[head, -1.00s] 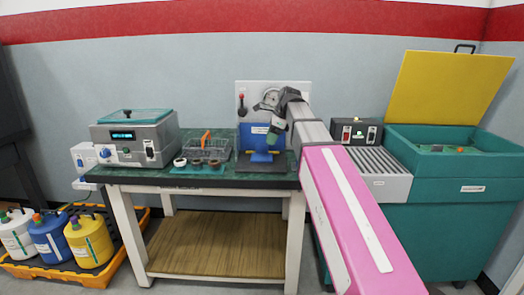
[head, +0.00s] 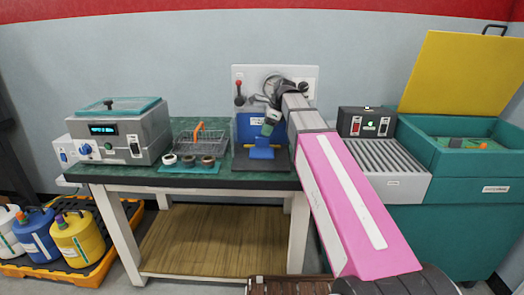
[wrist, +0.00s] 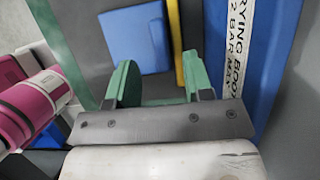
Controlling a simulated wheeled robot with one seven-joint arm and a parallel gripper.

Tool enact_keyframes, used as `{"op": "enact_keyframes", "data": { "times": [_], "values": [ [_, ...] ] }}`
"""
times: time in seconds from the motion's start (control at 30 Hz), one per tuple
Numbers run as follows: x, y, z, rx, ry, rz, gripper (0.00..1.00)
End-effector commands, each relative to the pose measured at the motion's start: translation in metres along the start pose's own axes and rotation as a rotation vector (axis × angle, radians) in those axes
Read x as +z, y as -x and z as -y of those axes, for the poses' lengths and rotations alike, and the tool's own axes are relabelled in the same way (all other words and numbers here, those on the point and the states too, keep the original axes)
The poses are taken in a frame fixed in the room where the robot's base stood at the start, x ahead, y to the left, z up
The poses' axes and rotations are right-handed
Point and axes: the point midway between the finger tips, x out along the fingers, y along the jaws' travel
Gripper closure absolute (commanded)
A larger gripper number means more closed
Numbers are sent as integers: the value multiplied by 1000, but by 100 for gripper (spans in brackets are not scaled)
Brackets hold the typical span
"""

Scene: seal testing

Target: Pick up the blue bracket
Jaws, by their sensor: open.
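The blue bracket (head: 261,153) sits on the dark grey floor of the drying booth (head: 246,126) on the bench. In the wrist view the bracket (wrist: 140,40) is a blue, square-cornered piece beyond the fingertips, nearer the left finger. My gripper (head: 268,127) reaches down above the bracket in the head view and hides part of the booth. In the wrist view my gripper (wrist: 157,82) has its green fingers wide apart with nothing between them. The gap between fingers and bracket is hard to judge.
The booth's blue wall with a white label (wrist: 240,45) is close right of my fingers. A yellow strip (wrist: 178,45) lies beside the bracket. A wire basket (head: 200,143) and rings (head: 188,161) are left of the booth; a roller conveyor (head: 385,170) is right.

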Motion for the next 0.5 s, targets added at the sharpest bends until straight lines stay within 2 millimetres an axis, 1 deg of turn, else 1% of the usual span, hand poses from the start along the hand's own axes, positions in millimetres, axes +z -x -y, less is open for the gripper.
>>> {"op": "enact_keyframes", "data": {
  "times": [0.03,0.27,0.5],
  "values": [
    [0,-5,0,0,0,0,53],
    [-1,-16,0,1,0,0,53],
    [-4,-48,0,2,1,-1,53]
  ]
}}
